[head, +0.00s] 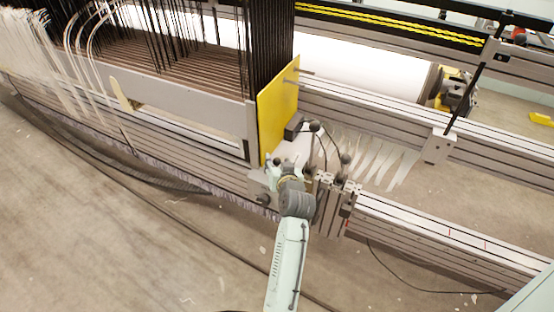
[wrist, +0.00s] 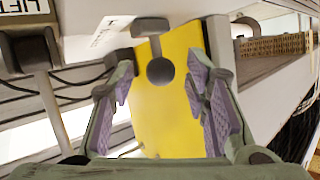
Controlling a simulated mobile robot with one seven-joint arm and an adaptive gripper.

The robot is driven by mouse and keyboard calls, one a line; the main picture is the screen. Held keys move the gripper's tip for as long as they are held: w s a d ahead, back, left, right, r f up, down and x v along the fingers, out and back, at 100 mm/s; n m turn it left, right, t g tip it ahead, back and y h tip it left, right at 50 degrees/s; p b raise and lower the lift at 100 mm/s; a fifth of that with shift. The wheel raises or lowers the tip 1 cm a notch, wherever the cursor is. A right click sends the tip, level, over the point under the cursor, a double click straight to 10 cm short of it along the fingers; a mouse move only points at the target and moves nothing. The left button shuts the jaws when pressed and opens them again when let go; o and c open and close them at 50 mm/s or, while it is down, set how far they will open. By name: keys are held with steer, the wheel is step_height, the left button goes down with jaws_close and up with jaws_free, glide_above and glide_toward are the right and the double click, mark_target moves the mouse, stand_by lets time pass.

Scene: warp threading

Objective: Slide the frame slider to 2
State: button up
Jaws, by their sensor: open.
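A dark grey round knob (wrist: 160,71) on a short stem is in the wrist view, joined to a dark block (wrist: 151,27) above it. I take it for the frame slider's handle; its number marks are not readable. My gripper (wrist: 160,82) is open, with its purple-padded fingers to the left and right of the knob. I cannot tell how deep the knob sits between them, and no contact shows. In the head view my gripper (head: 277,168) is beside the lower edge of the yellow plate (head: 277,108), partly hidden by my wrist.
The yellow plate also fills the background in the wrist view (wrist: 170,115). Other dark knobs (head: 345,159) stand on the rail at the right. A "LIFT" label (wrist: 25,8) is at the upper left. Metal beams (head: 430,225) and dark warp threads (head: 270,45) flank the area.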

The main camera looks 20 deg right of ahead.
steer(key=shift+x, duration=0.9)
steer(key=shift+c, duration=0.4)
jaws_close()
